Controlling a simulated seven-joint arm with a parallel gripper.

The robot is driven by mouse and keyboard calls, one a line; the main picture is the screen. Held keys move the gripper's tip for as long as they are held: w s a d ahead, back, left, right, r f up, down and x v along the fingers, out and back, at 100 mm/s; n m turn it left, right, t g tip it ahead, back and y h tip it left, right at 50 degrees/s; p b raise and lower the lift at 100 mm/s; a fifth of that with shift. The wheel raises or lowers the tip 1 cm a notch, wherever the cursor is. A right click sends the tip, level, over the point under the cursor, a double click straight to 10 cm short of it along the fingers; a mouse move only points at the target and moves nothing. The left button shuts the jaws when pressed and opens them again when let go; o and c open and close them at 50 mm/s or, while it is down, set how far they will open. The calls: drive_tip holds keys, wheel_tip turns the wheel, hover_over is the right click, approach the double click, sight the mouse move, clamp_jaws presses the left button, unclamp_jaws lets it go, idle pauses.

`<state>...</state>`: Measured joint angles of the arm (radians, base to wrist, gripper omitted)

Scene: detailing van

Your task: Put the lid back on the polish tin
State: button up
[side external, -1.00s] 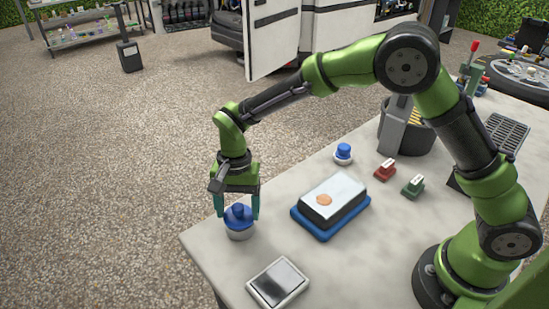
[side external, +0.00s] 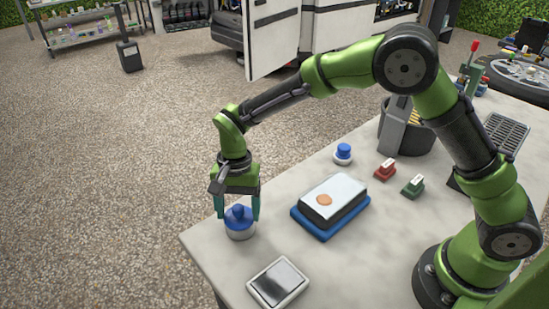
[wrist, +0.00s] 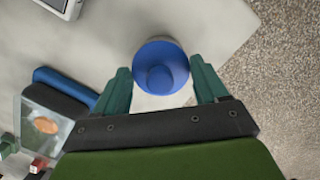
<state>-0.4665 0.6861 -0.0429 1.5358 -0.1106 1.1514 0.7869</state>
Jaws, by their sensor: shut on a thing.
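The polish tin (side external: 240,234) is a low, round, pale grey tin near the table's left corner. Its blue lid (side external: 239,217), a round disc with a raised knob, is at the top of the tin and looks level. My gripper (side external: 238,211) points down over it, with one teal finger on each side, shut on the lid. Whether the lid is fully seated on the rim cannot be told.
A blue tray (side external: 319,234) with a dark block and a clear-topped piece lies to the right. A grey-screened device (side external: 278,283) lies in front. The table edge is close on the left.

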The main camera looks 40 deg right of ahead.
drive_tip(key=o, duration=1.1)
drive_tip(key=shift+c, duration=0.2)
drive_tip(key=shift+r, duration=0.15)
drive_tip(key=shift+r, duration=3.35)
clamp_jaws()
drive_tip(key=shift+f, duration=0.15)
